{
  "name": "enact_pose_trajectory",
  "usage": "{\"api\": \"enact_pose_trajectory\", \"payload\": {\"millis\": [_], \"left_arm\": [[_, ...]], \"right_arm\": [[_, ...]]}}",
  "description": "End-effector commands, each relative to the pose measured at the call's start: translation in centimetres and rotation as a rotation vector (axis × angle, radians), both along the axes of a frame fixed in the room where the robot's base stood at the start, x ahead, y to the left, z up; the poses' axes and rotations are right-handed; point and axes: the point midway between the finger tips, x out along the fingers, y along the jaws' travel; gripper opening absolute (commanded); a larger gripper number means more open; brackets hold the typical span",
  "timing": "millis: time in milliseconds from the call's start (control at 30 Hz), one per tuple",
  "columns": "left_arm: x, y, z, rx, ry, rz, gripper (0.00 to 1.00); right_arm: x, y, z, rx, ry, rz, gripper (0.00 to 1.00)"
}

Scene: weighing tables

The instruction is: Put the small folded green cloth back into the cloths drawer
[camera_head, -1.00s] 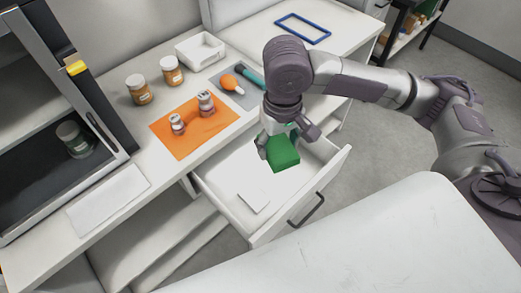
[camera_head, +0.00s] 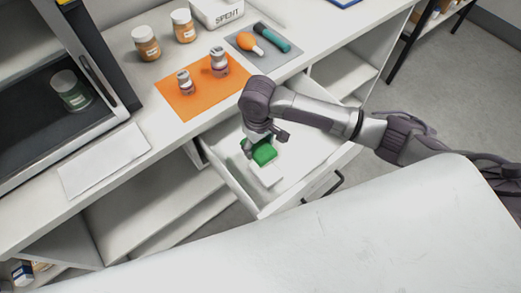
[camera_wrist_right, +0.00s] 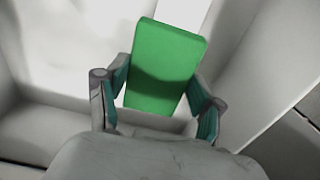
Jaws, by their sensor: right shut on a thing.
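The small folded green cloth (camera_head: 264,153) is inside the outline of the open white drawer (camera_head: 223,136), low in it, close to a white folded piece (camera_head: 268,175). I cannot tell whether it touches the drawer floor. My right gripper (camera_head: 262,143) is shut on the green cloth from above. In the right wrist view the cloth (camera_wrist_right: 166,65) sits between the two fingers (camera_wrist_right: 158,100). My left gripper is not in view.
A grey mat (camera_head: 275,53) holds an orange bulb and a teal tool. Amber jars (camera_head: 146,43) stand at the back. A white surface (camera_head: 330,235) lies in front of the drawer.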

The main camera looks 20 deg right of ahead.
Motion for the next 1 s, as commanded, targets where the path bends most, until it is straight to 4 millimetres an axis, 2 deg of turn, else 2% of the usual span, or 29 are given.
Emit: {"api": "enact_pose_trajectory", "payload": {"millis": [300, 467, 933, 967, 1000], "left_arm": [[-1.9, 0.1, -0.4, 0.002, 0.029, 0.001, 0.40], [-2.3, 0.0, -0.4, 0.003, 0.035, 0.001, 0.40], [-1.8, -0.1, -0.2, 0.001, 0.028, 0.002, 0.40], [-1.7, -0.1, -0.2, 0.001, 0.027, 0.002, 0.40], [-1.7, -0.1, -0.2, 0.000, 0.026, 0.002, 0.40]], "right_arm": [[0.0, -0.1, -3.7, -0.001, 0.001, -0.001, 0.39], [0.0, 0.0, -3.9, 0.001, -0.002, 0.000, 0.39], [-0.1, 0.0, -4.9, 0.000, 0.000, -0.001, 0.39], [0.0, 0.0, -5.0, 0.000, 0.000, -0.001, 0.68], [0.0, 0.0, -4.9, 0.000, -0.001, -0.001, 0.75]]}}
